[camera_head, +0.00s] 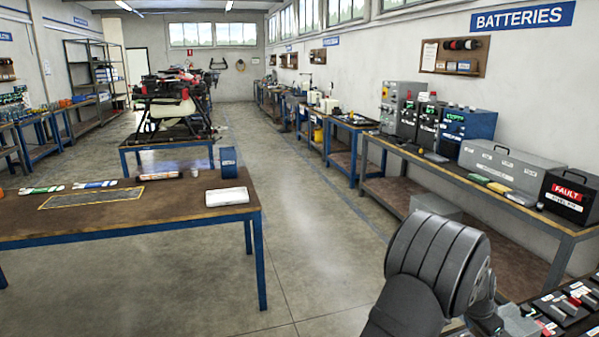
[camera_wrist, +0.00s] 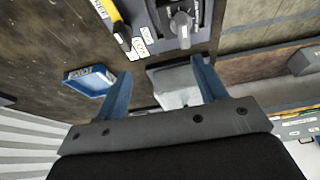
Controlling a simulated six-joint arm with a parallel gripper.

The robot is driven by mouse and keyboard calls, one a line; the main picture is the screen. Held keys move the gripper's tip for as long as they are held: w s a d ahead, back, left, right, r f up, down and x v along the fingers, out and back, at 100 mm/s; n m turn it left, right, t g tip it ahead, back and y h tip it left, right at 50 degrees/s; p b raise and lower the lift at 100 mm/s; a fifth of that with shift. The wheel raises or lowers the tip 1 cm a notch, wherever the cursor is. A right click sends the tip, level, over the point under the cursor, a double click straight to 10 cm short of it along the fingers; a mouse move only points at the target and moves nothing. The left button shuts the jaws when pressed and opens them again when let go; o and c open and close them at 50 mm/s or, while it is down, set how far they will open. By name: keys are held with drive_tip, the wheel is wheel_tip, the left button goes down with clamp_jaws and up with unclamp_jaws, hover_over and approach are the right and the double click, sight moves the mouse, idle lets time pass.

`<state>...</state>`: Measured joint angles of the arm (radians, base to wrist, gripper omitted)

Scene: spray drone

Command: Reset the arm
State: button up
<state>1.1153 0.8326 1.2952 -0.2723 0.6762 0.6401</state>
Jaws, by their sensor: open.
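My gripper (camera_wrist: 162,88) shows in the wrist view as two blue fingers standing wide apart on a grey mounting plate. It is open. A pale grey box (camera_wrist: 176,88) shows between and beyond the fingers; I see no finger closed on it, and its distance is hard to judge. In the head view my arm rises at the lower right, and the fingers cannot be made out there.
In the head view, a battery bench (camera_head: 450,172) runs along the right, a table (camera_head: 140,215) stands left, and open floor (camera_head: 310,225) lies between.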

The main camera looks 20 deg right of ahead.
drive_tip(key=s+r, duration=0.5)
drive_tip(key=s, duration=0.4)
drive_tip(key=s+a+f, duration=0.1)
drive_tip(key=s+a, duration=0.2)
drive_tip(key=s, duration=0.7)
drive_tip(key=s+a+f, duration=0.1)
drive_tip(key=s+a, duration=0.2)
drive_tip(key=s, duration=0.7)
drive_tip(key=w+d+f, duration=0.1)
drive_tip(key=w, duration=0.1)
drive_tip(key=w+d+f, duration=0.1)
drive_tip(key=w+f, duration=0.1)
drive_tip(key=w, duration=0.1)
drive_tip(key=w+d+f, duration=0.1)
drive_tip(key=w+f, duration=0.1)
drive_tip(key=w, duration=0.1)
